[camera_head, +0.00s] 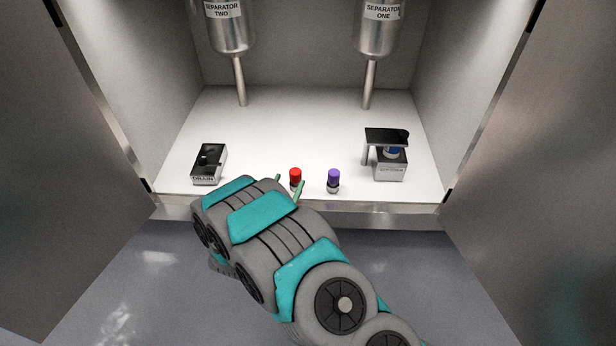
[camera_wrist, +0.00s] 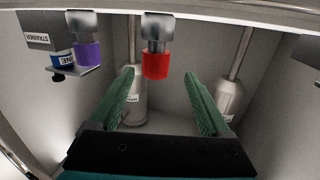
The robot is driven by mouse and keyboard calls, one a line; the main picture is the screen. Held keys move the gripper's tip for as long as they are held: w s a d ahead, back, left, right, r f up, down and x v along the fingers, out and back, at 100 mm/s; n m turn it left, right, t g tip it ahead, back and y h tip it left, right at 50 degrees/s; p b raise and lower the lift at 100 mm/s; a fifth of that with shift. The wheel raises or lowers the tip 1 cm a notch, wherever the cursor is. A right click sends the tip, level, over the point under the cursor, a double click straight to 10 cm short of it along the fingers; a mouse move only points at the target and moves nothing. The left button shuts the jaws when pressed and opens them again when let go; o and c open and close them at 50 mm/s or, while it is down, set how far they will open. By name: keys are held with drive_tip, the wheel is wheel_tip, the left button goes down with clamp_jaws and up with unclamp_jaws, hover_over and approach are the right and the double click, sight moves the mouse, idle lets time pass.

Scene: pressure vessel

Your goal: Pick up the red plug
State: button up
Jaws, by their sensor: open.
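The red plug (camera_head: 295,173) stands upright on the white cabinet floor near its front edge, with a metallic lower part. In the wrist view, which appears upside down, the red plug (camera_wrist: 156,65) shows at the upper middle, in line with the gap between my fingers. My gripper (camera_head: 289,185) is open and empty just in front of the plug, one green fingertip toward each side of it. Both green fingers of my gripper (camera_wrist: 160,78) show in the wrist view, apart from the plug. My arm partly hides the plug's base in the head view.
A purple plug (camera_head: 334,176) stands close to the right of the red one. A drain block (camera_head: 209,164) is at left; a strainer block (camera_head: 390,165) with a black-topped bracket (camera_head: 386,136) is at right. Two separator vessels (camera_head: 231,30) (camera_head: 379,30) hang behind. Open doors flank the cabinet.

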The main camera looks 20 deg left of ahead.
sight(298, 169)
drive_tip(key=shift+w+d, duration=0.25)
drive_tip(key=w, duration=0.7)
drive_tip(key=shift+w+d+r, duration=0.1)
drive_tip(key=shift+w+d, duration=0.15)
clamp_jaws()
idle(0.4)
